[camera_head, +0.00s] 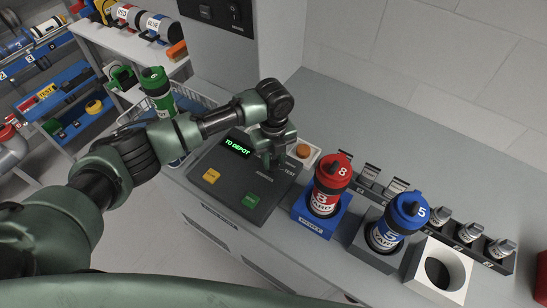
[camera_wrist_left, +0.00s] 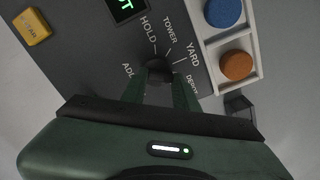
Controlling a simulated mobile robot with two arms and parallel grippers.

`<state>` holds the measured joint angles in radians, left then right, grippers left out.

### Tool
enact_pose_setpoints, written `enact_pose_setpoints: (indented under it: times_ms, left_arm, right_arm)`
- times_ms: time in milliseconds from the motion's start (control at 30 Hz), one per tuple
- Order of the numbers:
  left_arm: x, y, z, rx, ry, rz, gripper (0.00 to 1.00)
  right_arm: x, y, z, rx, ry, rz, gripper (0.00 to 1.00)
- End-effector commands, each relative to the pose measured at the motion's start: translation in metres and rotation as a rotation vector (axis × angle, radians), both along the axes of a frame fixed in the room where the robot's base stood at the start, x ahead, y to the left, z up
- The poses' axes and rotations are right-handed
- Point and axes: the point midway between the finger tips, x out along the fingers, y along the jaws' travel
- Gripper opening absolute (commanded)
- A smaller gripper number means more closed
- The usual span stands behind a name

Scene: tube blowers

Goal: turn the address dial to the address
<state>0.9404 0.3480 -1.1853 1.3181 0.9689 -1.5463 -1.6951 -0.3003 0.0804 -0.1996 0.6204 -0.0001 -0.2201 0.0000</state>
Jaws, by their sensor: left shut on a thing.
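The address dial (camera_wrist_left: 158,69) is a dark knob on the grey control panel (camera_head: 225,195). Marks around it read HOLD, TOWER, YARD and DEPOT in the left wrist view, with another label partly hidden at left. My left gripper (camera_head: 276,156) reaches down over the panel and is shut on the dial; its fingertips (camera_wrist_left: 160,85) hide part of the knob, so where the dial points is not clear. The panel's display (camera_head: 237,147) reads TO DEPOT in green letters. My right gripper is not in view.
The panel has a yellow button (camera_head: 211,176) and a green button (camera_head: 251,200). An orange button (camera_wrist_left: 236,65) and a blue button (camera_wrist_left: 223,11) sit in a white frame beside the dial. A red tube (camera_head: 328,185) and a blue tube (camera_head: 396,222) stand in holders to the right.

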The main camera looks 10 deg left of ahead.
Motion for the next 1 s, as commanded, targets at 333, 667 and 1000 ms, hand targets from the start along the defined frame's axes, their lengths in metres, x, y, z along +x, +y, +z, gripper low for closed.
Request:
enact_pose_setpoints:
  times_ms: [333,667,1000]
  left_arm:
    - [0.0008,-0.001,0.0019,-0.003,-0.002,-0.016,0.0]
    - [0.0005,-0.0008,0.0013,-0.003,-0.002,-0.015,0.51]
    - [0.0013,-0.0006,0.0091,-0.002,-0.004,-0.016,0.51]
  right_arm:
    - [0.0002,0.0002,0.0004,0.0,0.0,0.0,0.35]
    - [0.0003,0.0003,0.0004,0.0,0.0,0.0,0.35]
    - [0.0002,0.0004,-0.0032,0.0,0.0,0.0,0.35]
